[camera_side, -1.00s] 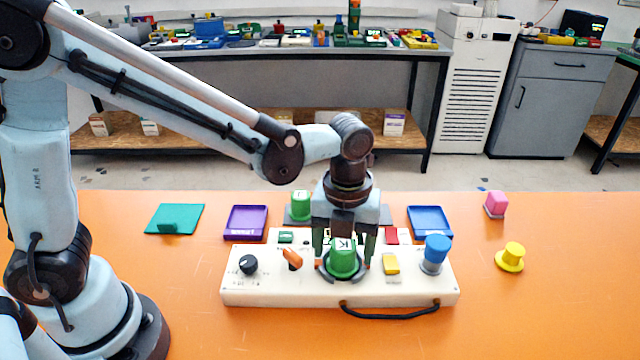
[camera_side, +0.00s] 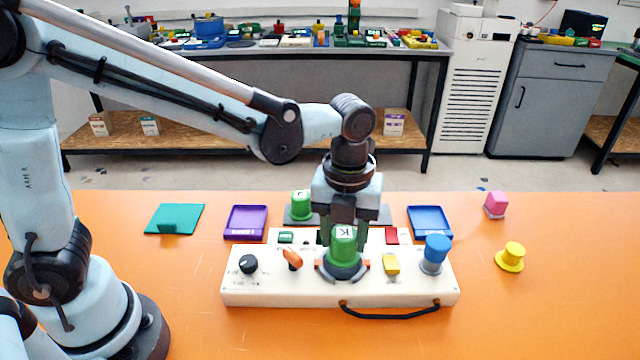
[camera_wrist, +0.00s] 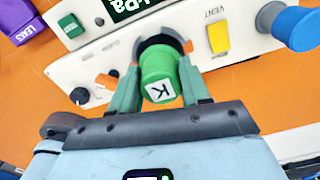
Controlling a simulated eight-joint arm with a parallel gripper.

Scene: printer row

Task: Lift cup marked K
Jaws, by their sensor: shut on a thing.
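The green cup marked K (camera_side: 343,246) stands roughly upright over a dark round seat with orange tabs (camera_side: 366,266) on the cream panel (camera_side: 260,289). My gripper (camera_side: 343,250) is shut on the cup, one finger on each side. In the wrist view the K label of the cup (camera_wrist: 160,88) faces the camera, between the fingers of my gripper (camera_wrist: 160,76). The cup's underside is hidden, so I cannot tell how much gap there is above the seat.
Another green cup (camera_side: 302,206) stands behind. Pink (camera_side: 495,204) and yellow (camera_side: 513,256) pieces lie right.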

